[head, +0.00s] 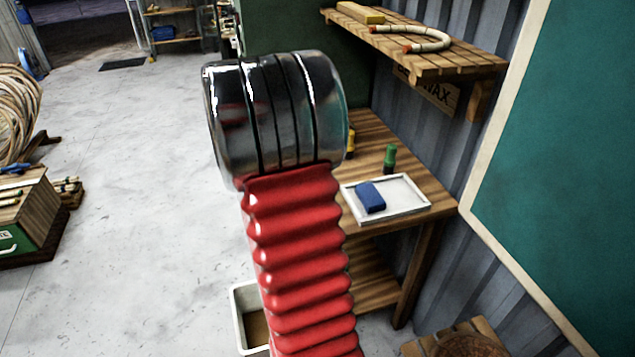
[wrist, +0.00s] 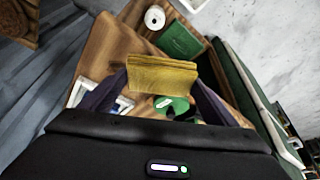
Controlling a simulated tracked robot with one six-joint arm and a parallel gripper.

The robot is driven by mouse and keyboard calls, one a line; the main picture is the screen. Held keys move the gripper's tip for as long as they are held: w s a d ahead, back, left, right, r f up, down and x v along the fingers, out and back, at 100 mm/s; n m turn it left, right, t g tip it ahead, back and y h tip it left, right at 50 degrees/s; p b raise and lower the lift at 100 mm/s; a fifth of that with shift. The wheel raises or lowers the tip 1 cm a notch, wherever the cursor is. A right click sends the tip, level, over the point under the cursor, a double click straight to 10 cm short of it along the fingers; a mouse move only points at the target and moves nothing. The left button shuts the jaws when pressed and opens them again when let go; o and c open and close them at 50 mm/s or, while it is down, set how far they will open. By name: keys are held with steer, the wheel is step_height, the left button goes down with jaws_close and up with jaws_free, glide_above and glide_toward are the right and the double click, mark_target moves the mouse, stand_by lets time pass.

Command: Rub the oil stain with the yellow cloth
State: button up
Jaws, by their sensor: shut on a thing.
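The yellow cloth (wrist: 162,76) is a folded, flat mustard-coloured piece between the two dark fingers of my gripper (wrist: 162,88) in the wrist view. My gripper is shut on it, and the cloth is over the wooden workbench (wrist: 112,42). I cannot tell whether it touches the bench top. The same workbench (head: 425,187) shows in the head view. There my red and chrome arm hides its left part, and my gripper is hidden too.
On the bench a white tray (head: 408,211) holds a blue block (head: 370,197), with a green-capped bottle (head: 389,158) beside it. A wooden shelf (head: 440,62) hangs above. A green box (wrist: 181,42) and a white roll (wrist: 155,17) lie past the cloth. Open floor spreads left.

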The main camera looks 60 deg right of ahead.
steer(key=w+a+f+n+t+y, duration=0.1)
steer(key=w+a+n+t, duration=0.1)
steer(key=w+a+n, duration=0.55)
steer(key=w+a+f+n+t, duration=0.2)
steer(key=w+a, duration=0.3)
steer(key=a, duration=0.5)
steer(key=w+a+n+y, duration=0.1)
steer(key=a+n, duration=0.4)
steer(key=a, duration=0.7)
steer(key=w+a+f+n+t+y, duration=0.1)
steer(key=a+n, duration=0.4)
steer(key=a, duration=0.6)
steer(key=shift+w+a+f+y, duration=0.15)
steer(key=shift+w+a+y, duration=0.25)
steer(key=shift+w+y, duration=0.65)
steer(key=shift+w+n+h, duration=0.2)
steer(key=shift+n+h, duration=0.05)
